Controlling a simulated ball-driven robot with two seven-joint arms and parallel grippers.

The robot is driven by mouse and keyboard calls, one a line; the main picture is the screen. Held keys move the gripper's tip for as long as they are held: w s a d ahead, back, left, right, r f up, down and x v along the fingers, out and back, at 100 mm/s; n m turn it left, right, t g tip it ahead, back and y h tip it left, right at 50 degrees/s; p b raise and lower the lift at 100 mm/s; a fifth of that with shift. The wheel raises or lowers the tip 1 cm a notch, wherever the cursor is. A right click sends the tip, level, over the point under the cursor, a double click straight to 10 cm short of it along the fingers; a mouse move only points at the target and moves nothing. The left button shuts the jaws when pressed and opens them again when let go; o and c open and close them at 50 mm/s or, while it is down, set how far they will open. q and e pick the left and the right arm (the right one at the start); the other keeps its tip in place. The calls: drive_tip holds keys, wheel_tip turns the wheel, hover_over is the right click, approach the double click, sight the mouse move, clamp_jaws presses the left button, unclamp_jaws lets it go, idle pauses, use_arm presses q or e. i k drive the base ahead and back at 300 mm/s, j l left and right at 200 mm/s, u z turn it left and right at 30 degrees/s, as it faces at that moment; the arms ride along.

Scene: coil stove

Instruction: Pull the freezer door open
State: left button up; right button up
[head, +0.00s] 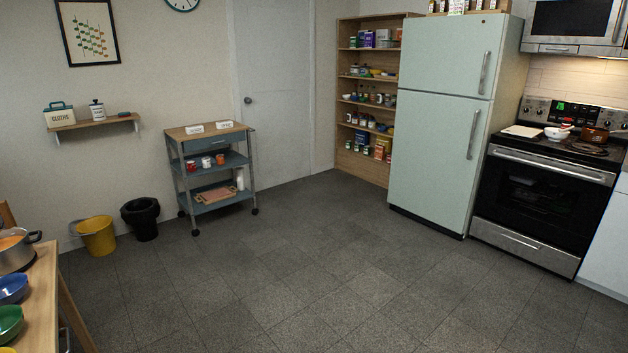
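A pale mint-green fridge-freezer (428,165) stands against the back wall at the right, upright and some distance from me. Its shorter upper door, the freezer door (440,58), is shut and has a vertical metal handle (485,72) near its right edge. The taller lower door (425,150) is also shut, with its own vertical handle (473,134) on the right side. Neither of my grippers shows in the head view.
A coil stove (545,180) stands right of the fridge, with a microwave (575,25) above. An open pantry shelf (368,100) is on its left. A cart (208,165), bins (97,237) and a table (40,305) are at the left. The middle floor is clear.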

sight(461, 55)
drive_tip(key=i+l+u, duration=0.2)
drive_tip(key=i, duration=0.2)
drive_tip(key=i+u, duration=0.2)
drive_tip(key=i, duration=0.2)
drive_tip(key=i+l+u, duration=0.15)
drive_tip(key=i, duration=0.2)
drive_tip(key=i+j+u, duration=0.15)
drive_tip(key=i+u, duration=0.3)
drive_tip(key=i, duration=0.35)
drive_tip(key=i+l+u, duration=0.1)
drive_tip(key=i+u, duration=0.35)
drive_tip(key=i, duration=0.3)
drive_tip(key=i+j+z, duration=0.3)
drive_tip(key=i, duration=0.35)
drive_tip(key=i+j+z, duration=0.35)
drive_tip(key=i, duration=0.3)
drive_tip(key=i+j+z, duration=0.3)
drive_tip(key=i+j, duration=0.3)
drive_tip(key=z, duration=2.2)
drive_tip(key=i+z, duration=0.25)
drive_tip(key=i, duration=1)
